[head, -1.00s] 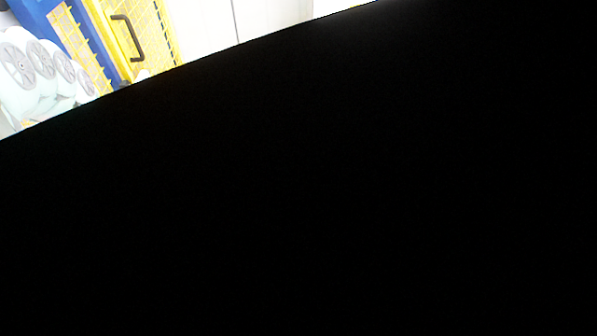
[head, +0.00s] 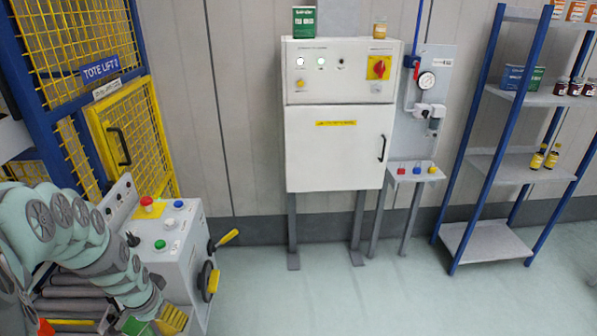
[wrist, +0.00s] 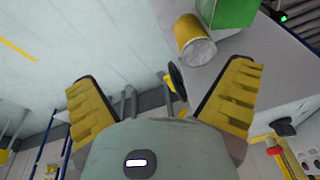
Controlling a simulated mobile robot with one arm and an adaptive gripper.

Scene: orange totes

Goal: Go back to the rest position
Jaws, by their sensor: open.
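My gripper (wrist: 160,100) is open in the wrist view, its two yellow fingers spread wide with nothing between them. A yellow jar with a pale lid (wrist: 196,42) and a green box (wrist: 230,12) show beyond the right finger, apart from it. In the head view my arm runs down the left side, and my gripper (head: 168,318) is partly cut off at the bottom edge, below the control console. A green box (head: 133,325) shows there beside it.
A grey console (head: 165,245) with buttons and a yellow-handled crank stands by the yellow caged tote lift (head: 125,150). A white cabinet (head: 335,150) on legs stands at the wall. A blue-framed shelf (head: 485,240) is at right. The floor (head: 330,300) in front is clear.

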